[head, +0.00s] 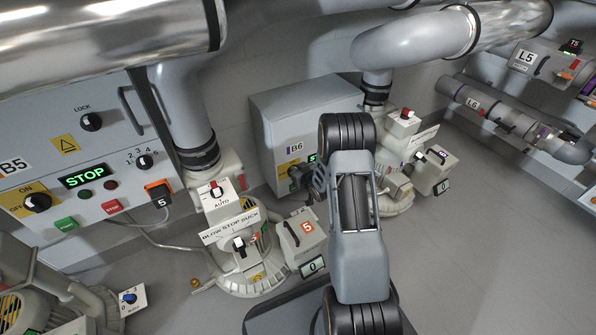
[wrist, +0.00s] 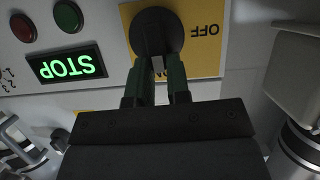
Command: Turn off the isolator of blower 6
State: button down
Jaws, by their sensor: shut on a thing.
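The grey blower 6 cabinet (head: 300,110), labelled B6 (head: 295,148), stands behind my arm in the head view. My arm and gripper cover much of its front. In the wrist view, which looks upside down at the panel, the round black isolator knob (wrist: 155,28) sits on a yellow plate (wrist: 205,58). OFF shows at the plate's right; the ON lettering is mostly covered. My gripper (wrist: 158,78) is shut on the isolator's handle, its two green fingers either side of it. A light mark on the handle faces the ON side. The display (wrist: 66,66) reads STOP in green.
A red button (wrist: 22,27) and a green button (wrist: 67,16) are close to the knob. The blower 5 panel (head: 82,150) and its pipework are at left. A pipe and valve with switch boxes (head: 403,120) stand right of my arm. Floor is clear at right.

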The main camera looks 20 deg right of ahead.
jog(key=shift+s+a+f+n+t+h+b, duration=0.1)
jog(key=shift+a+f+n+t+h+b, duration=0.3)
jog(key=shift+n+h, duration=0.85)
jog(key=shift+w+a+f+n+t+h+b, duration=0.1)
jog(key=shift+a+f+n+t+h, duration=0.3)
jog(key=shift+n, duration=1.4)
jog(key=shift+s+a+f+n+t+h+b, duration=0.15)
jog(key=shift+a+n+t+h, duration=0.4)
jog(key=shift+n+h, duration=0.75)
jog(key=shift+a+n+y, duration=0.15)
jog(key=shift+n+y, duration=0.1)
jog(key=shift+n, duration=0.1)
jog(key=c, duration=1.1)
grip_release()
